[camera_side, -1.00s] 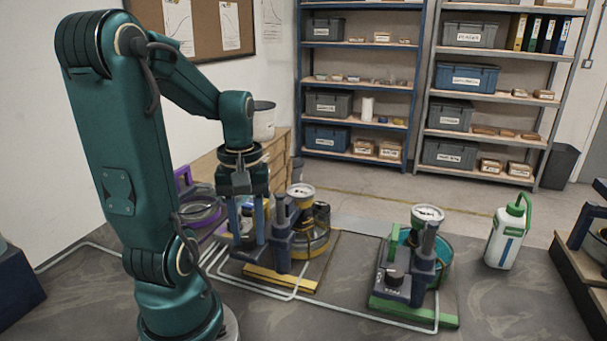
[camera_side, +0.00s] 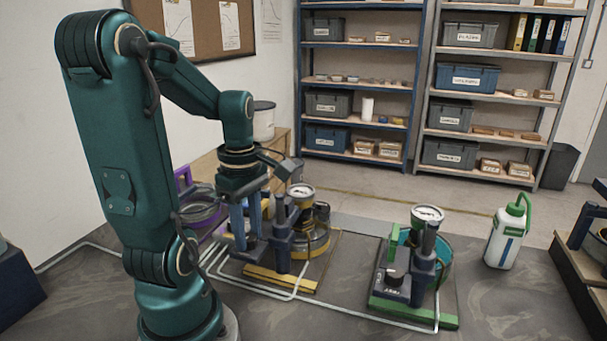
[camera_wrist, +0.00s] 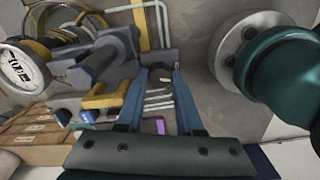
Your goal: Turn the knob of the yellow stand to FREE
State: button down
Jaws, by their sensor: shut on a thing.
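The yellow stand (camera_side: 280,279) has a yellow base bar, dark blue-grey uprights and a round white gauge (camera_side: 301,191). It stands right beside my gripper in the side view. The gauge also shows at the left edge of the wrist view (camera_wrist: 18,70). My gripper (camera_side: 246,240) points down at the left part of this stand, its two blue fingers shut on the knob. The fingers hide the knob in the side view, and I cannot make out its pointer or the FREE mark. In the wrist view the fingers (camera_wrist: 161,76) reach alongside the stand's dark body.
A purple stand (camera_side: 184,180) is behind my gripper at left. A white bottle (camera_side: 505,238) with a green handle stands far right. Pale pipes (camera_side: 357,316) run along the floor.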

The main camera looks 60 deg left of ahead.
jog(key=shift+n, duration=0.7)
jog(key=c, duration=0.5)
grip_release()
jog(key=shift+c, duration=0.2)
